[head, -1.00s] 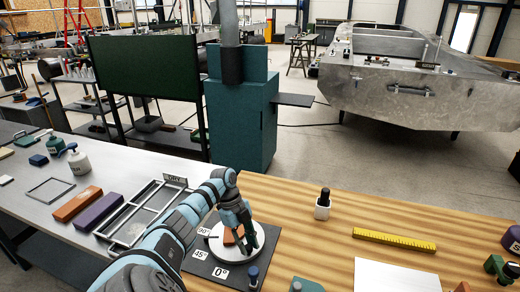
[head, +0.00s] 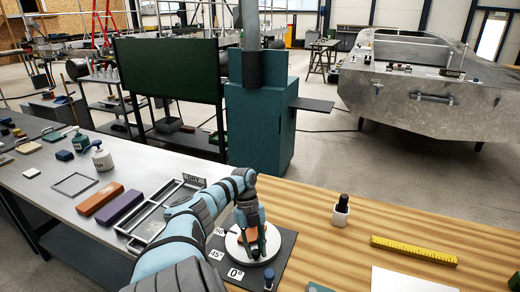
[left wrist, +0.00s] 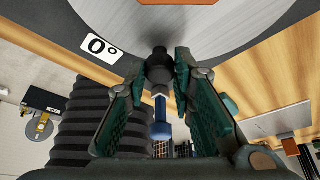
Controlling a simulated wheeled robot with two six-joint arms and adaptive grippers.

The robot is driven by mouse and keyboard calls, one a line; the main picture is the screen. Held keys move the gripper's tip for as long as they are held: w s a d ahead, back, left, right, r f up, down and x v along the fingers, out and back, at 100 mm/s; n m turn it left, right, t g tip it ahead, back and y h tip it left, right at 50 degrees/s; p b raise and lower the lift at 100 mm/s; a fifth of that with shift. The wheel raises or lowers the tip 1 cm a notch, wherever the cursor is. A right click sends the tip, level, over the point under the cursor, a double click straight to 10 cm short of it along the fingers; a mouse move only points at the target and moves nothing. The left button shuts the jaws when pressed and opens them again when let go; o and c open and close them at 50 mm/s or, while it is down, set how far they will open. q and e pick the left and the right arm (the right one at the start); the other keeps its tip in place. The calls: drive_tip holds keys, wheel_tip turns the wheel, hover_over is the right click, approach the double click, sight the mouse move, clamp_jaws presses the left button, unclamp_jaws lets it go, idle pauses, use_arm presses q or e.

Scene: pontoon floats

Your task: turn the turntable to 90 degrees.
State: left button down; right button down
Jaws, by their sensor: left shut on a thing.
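The turntable (head: 233,250) is a round pale disc on a dark base (head: 285,250) with 0°, 45° and 90° labels. An orange block (head: 261,215) sits on it, partly hidden by my left gripper (head: 262,250). The 90° label is partly covered by my arm. My right gripper is not in view.
A metal frame (head: 150,225) is left.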

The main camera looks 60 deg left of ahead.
use_arm(q)
drive_tip(key=shift+s+d+f, duration=0.15)
drive_tip(key=shift+f, duration=0.05)
drive_tip(key=c, duration=1.4)
unclamp_jaws()
drive_tip(key=shift+r, duration=0.1)
drive_tip(key=shift+r, duration=0.1)
drive_tip(key=v, duration=1.2)
drive_tip(key=shift+a, duration=0.2)
